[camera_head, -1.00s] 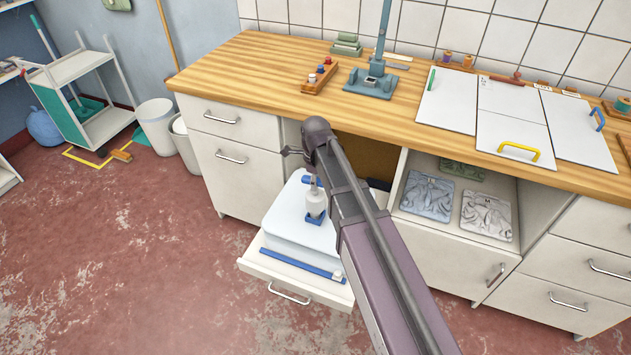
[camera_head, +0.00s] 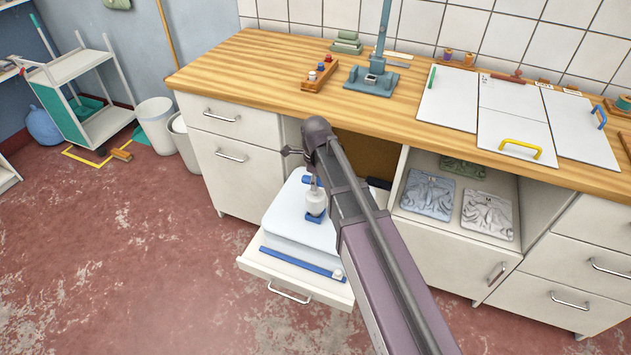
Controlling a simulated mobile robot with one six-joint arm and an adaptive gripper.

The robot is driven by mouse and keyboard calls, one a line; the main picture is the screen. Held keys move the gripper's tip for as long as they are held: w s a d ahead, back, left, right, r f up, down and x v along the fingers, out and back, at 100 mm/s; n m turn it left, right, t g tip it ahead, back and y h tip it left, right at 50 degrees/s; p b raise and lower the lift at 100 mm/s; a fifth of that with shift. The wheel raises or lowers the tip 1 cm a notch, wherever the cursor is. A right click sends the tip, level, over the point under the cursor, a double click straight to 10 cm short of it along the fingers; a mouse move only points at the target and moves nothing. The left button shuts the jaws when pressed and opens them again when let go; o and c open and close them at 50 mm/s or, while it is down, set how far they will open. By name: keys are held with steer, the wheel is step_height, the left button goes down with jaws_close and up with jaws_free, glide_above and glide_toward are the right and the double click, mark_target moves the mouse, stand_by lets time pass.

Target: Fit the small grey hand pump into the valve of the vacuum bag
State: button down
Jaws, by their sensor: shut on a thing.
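The vacuum bag (camera_head: 285,222) is a pale, puffy block lying on a pulled-out white drawer. A blue strip runs along its front edge. The small light grey hand pump (camera_head: 315,203) stands roughly upright over the top of the bag. A blue fitting (camera_head: 314,217), seemingly the valve, shows directly under the pump. I cannot tell whether the pump is seated in it or just above it. My gripper (camera_head: 314,183) points down from the dark wrist and is shut on the pump's upper part. My own arm hides most of the fingers and the bag's right side.
The open drawer (camera_head: 258,266) juts out below the wooden worktop (camera_head: 240,70). An open shelf to the right holds flat packed bags (camera_head: 427,194). A blue-grey stand (camera_head: 371,80) and a small rack (camera_head: 319,76) stand on the worktop. The red floor in front is clear.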

steer(key=shift+f+b, duration=0.75)
steer(key=shift+f, duration=0.05)
stand_by(0.7)
stand_by(0.3)
steer(key=shift+c, duration=1.6)
jaws_free()
steer(key=o, duration=0.3)
steer(key=shift+r, duration=0.2)
steer(key=shift+r+p, duration=4.85)
steer(key=shift+p, duration=0.2)
steer(key=shift+d, duration=0.1)
